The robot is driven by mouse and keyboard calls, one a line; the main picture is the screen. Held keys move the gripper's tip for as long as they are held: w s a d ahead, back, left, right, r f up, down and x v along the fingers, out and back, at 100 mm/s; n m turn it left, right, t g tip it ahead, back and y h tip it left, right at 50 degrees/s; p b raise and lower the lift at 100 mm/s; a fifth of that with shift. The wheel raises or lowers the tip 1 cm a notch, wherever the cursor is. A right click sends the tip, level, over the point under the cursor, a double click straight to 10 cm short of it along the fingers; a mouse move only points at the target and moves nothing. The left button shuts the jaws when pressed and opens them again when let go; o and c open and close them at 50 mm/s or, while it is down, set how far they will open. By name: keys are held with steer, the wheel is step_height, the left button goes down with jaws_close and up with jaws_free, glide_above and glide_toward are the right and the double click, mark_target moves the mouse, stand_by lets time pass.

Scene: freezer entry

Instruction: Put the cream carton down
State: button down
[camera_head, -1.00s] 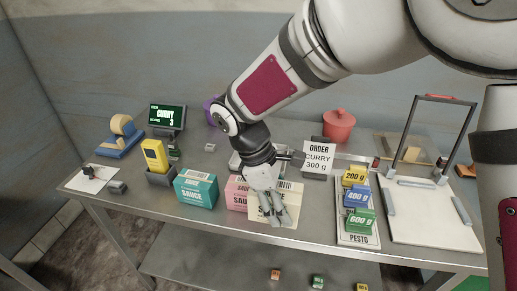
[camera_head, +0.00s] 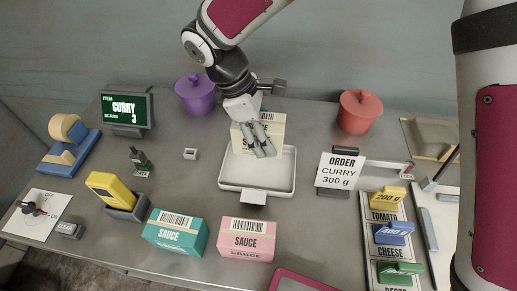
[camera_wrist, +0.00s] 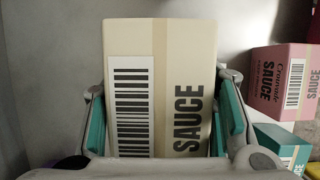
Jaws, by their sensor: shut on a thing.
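The cream carton (camera_head: 244,133), marked with a barcode and SAUCE, is held between the fingers of my gripper (camera_head: 262,142). In the wrist view the cream carton (camera_wrist: 180,85) stands between the teal-padded fingers, with its barcode and SAUCE lettering facing the camera. In the head view the carton is over the back part of a white tray (camera_head: 227,185) with a raised rim. My gripper hides part of the carton. I cannot tell whether its bottom touches the tray.
A teal carton (camera_head: 175,232) and a pink carton (camera_head: 247,239) stand in front of the tray. An order sign (camera_head: 340,172) is to its right. A purple pot (camera_head: 195,95) and a red pot (camera_head: 359,112) stand at the back. A yellow scanner (camera_head: 112,190) is at left.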

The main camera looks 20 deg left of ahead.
step_height(320, 180, down, 10)
steer(key=shift+w+r+p, duration=0.1)
steer(key=shift+r+p, duration=0.05)
steer(key=shift+p, duration=0.4)
steer(key=c, duration=0.7)
jaws_free()
steer(key=b+v, duration=0.1)
steer(key=v, duration=1)
steer(key=shift+a+r, duration=0.3)
steer(key=shift+r, duration=0.15)
